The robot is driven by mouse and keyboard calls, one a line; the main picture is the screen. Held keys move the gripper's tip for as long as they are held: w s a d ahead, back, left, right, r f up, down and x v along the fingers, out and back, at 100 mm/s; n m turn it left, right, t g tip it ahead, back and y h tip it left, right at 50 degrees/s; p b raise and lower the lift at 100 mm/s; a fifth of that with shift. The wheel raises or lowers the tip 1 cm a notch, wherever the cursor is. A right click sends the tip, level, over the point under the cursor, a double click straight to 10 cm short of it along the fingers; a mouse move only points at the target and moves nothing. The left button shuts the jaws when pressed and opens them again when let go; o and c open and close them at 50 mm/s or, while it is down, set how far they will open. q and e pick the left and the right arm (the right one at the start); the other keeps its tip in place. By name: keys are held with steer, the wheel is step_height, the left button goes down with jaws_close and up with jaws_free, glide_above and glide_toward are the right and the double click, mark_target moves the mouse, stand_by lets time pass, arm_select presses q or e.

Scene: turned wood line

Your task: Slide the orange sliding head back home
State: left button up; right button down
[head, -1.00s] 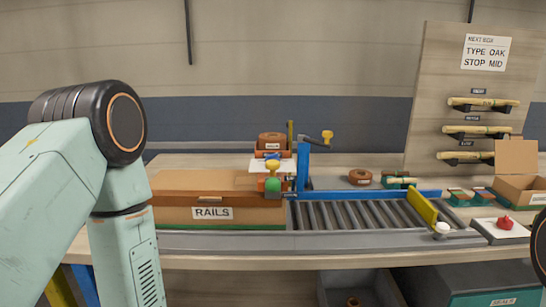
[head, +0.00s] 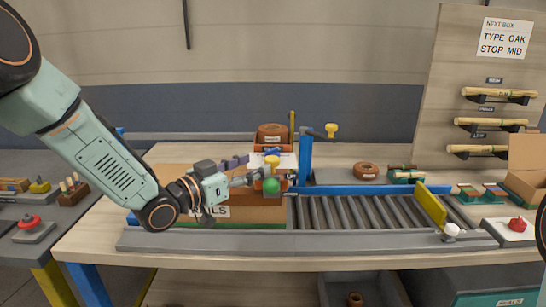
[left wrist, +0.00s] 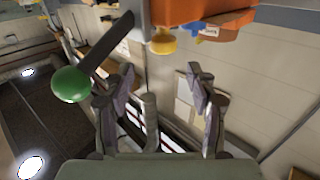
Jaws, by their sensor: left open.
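The orange sliding head (head: 266,147), with a brown tape roll (head: 272,131) on top, stands at the left end of the roller bed, by a blue post. It is at the top of the left wrist view (left wrist: 225,18), with a yellow knob (left wrist: 163,42) below it. A green ball knob (head: 271,186) is in front of the head. In the left wrist view this green ball (left wrist: 70,84) sits on a dark lever, left of my fingers. My left gripper (head: 245,172) is open and empty, just left of the head and green ball. My right gripper is out of view.
A carton labelled RAILS (head: 245,213) lies below my left gripper, partly hidden by my arm. The roller bed (head: 350,212) is empty up to a yellow stop bar (head: 431,206). A red button (head: 517,225) is at the right.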

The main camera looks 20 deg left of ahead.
mark_target(272, 159)
arm_select(q)
steer(key=x, duration=0.4)
steer(key=f+x, duration=0.1)
steer(key=x, duration=0.1)
steer(key=shift+w+a+f, duration=0.1)
steer(key=shift+w+a, duration=0.15)
steer(key=shift+w, duration=0.15)
steer(key=shift+w+d+r, duration=0.1)
steer(key=shift+d+r, duration=0.15)
steer(key=shift+d, duration=0.05)
steer(key=shift+d+r, duration=0.15)
steer(key=shift+r, duration=0.1)
steer(key=shift+w+f, duration=0.4)
steer(key=shift+w, duration=0.05)
steer(key=shift+c, duration=1)
steer(key=shift+s+r, duration=0.3)
steer(key=shift+s, duration=0.05)
steer(key=c, duration=0.3)
steer(key=shift+f, duration=0.15)
steer(key=c, duration=0.4)
jaws_close()
